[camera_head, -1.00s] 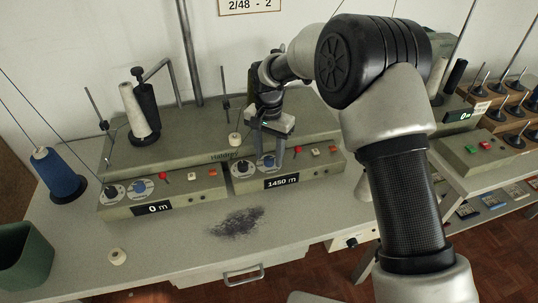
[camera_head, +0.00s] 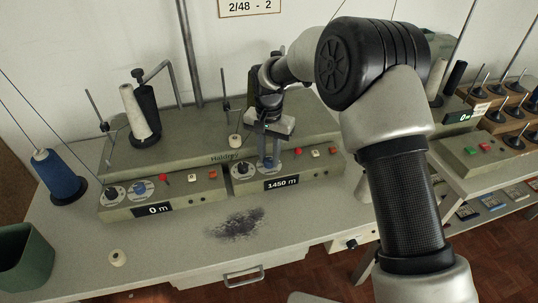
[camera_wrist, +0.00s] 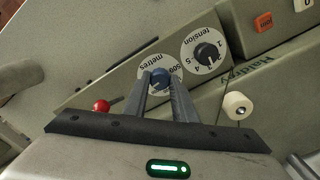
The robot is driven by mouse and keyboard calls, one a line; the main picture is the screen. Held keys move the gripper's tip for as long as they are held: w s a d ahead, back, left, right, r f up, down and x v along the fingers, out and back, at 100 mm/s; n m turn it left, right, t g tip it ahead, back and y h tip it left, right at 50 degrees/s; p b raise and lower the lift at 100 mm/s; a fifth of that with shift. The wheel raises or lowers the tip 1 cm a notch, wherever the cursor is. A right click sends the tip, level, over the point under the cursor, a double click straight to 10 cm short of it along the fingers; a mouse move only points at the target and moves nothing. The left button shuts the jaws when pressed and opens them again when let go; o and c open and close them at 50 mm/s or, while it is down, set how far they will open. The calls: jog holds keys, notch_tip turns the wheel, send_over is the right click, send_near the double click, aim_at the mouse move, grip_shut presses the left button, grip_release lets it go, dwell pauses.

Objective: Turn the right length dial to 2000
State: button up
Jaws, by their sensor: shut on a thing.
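The right length dial has a blue knob on a white disc marked "metres" (camera_wrist: 160,62) in the wrist view. My gripper (camera_wrist: 162,92) points at it with its two fingers close on either side of the blue knob (camera_wrist: 160,77), shut on it. In the head view my gripper (camera_head: 269,160) stands over this dial and hides part of it. The display (camera_head: 283,184) on the right unit reads 1450 m. The dial's exact pointer position is hidden by the fingers.
The black tension dial (camera_wrist: 207,52) sits close beside the length dial. A red knob (camera_wrist: 101,106) and a white spool on a post (camera_wrist: 238,105) are near my fingers. The left unit's display (camera_head: 158,209) reads 0 m. A dark lint patch (camera_head: 238,223) lies on the table in front.

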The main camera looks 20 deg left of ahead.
aim_at(269, 160)
jog(key=n+p, duration=0.1)
jog(key=n, duration=0.3)
jog(key=shift+r, duration=0.1)
jog(key=shift+n+p, duration=0.3)
jog(key=shift+n, duration=1.5)
jog(key=o, duration=1)
jog(key=shift+o, duration=0.2)
notch_tip(269, 160, up, 17)
jog(key=p, duration=0.1)
jog(key=shift+r+p, duration=0.15)
jog(key=shift+p, duration=0.25)
